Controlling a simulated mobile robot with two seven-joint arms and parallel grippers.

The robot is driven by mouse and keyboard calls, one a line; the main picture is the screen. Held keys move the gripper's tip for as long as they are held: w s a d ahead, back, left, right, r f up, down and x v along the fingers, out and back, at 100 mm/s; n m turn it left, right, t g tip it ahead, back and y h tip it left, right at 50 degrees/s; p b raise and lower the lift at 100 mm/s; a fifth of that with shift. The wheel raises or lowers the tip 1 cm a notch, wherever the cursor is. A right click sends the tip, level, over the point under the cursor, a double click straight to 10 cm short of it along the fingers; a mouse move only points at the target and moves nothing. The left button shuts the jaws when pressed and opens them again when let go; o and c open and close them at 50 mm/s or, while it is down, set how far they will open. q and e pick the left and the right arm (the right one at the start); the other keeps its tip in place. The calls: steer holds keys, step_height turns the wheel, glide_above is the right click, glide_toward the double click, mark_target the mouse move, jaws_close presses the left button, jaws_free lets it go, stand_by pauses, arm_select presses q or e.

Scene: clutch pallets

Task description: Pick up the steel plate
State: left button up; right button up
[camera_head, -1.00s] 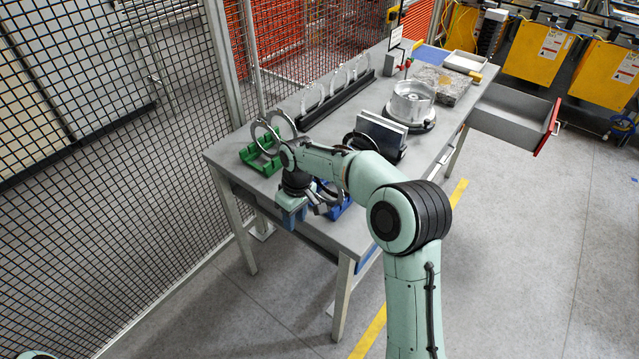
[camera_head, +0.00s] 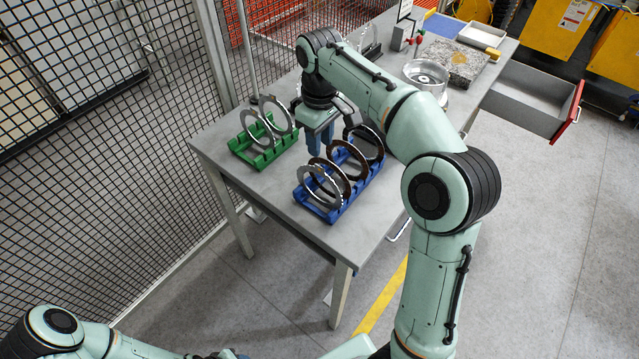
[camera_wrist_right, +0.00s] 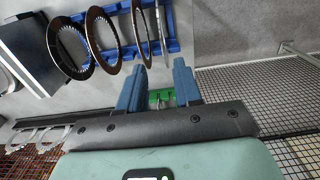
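A blue rack (camera_head: 318,209) on the table holds several upright rings. A green rack (camera_head: 245,153) to the left holds two steel rings (camera_head: 280,113). My right gripper (camera_head: 320,148) points down behind and between the two racks, empty. In the right wrist view its two blue fingers stand apart (camera_wrist_right: 158,72), with the green rack beyond them and the blue rack's rings above. My left arm shows at lower left, its gripper out of frame.
A silver cylindrical part (camera_head: 426,76) stands farther back on the table, partly behind my right arm. An open drawer (camera_head: 530,107) juts out at right. Wire mesh fencing (camera_head: 120,110) runs along the left. Bare tabletop (camera_head: 225,125) lies around the green rack.

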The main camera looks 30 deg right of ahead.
mark_target(320, 169)
step_height(320, 169, down, 10)
steer(key=shift+s+a+r, duration=0.1)
steer(key=shift+s+r, duration=0.05)
steer(key=shift+r, duration=0.1)
jaws_close()
stand_by(1.6)
